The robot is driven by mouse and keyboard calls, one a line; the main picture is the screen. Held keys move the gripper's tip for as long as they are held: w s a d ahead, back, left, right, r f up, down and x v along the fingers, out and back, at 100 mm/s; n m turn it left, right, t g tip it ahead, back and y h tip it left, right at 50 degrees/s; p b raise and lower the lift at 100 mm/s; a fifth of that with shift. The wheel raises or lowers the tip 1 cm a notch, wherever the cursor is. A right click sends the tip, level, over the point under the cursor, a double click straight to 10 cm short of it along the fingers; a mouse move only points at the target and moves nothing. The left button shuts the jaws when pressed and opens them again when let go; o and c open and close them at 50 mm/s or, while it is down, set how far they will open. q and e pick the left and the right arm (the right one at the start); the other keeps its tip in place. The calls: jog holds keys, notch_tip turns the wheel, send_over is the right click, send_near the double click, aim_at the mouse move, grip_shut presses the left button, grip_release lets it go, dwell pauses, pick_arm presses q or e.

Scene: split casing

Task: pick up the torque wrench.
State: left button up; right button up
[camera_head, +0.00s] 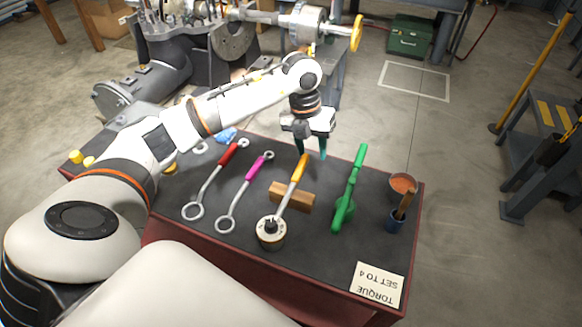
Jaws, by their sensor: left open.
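The tool that looks like the torque wrench (283,206) has an orange handle, a metal shaft and a round head. It lies on the dark mat of a red-sided cart, its head toward the near side and its handle raised over a wooden block (278,193). My left gripper (311,156) points down at the handle's far end, open, with its two green fingers apart. One finger overlaps the handle tip in the picture; I cannot tell whether they touch. Nothing shows held. My right gripper is not in view.
A magenta-handled wrench (250,187) and a red-handled wrench (214,182) lie to the left. A note (377,285) reading "TORQUE SET TO 4" lies at the near-right corner.

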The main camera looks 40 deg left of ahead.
aim_at(299, 169)
pick_arm(q)
jog(key=shift+n+y, duration=0.4)
jog(key=shift+y, duration=0.4)
jog(key=a+f, duration=0.1)
jog(key=a+f+b, duration=0.1)
jog(key=a+f, duration=0.1)
jog(key=shift+w+a+f+b, duration=0.1)
jog(key=shift+w+a+b, duration=0.2)
jog(key=shift+b, duration=0.05)
jog(key=shift+s+a+f, duration=0.1)
jog(key=shift+a, duration=0.15)
jog(key=shift+s+f, duration=0.15)
jog(key=shift+f, duration=0.15)
notch_tip(299, 169, down, 5)
jog(key=shift+f+p, duration=0.1)
jog(key=shift+p, duration=0.65)
jog(key=f, duration=0.1)
jog(key=f+p, duration=0.1)
jog(key=f, duration=0.2)
jog(key=shift+w+d+f+p, duration=0.25)
jog(key=shift+w+f+p, duration=0.05)
jog(key=shift+f, duration=0.5)
grip_shut()
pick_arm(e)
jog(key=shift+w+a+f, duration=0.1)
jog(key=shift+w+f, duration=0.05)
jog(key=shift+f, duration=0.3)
pick_arm(q)
jog(key=shift+r, duration=0.1)
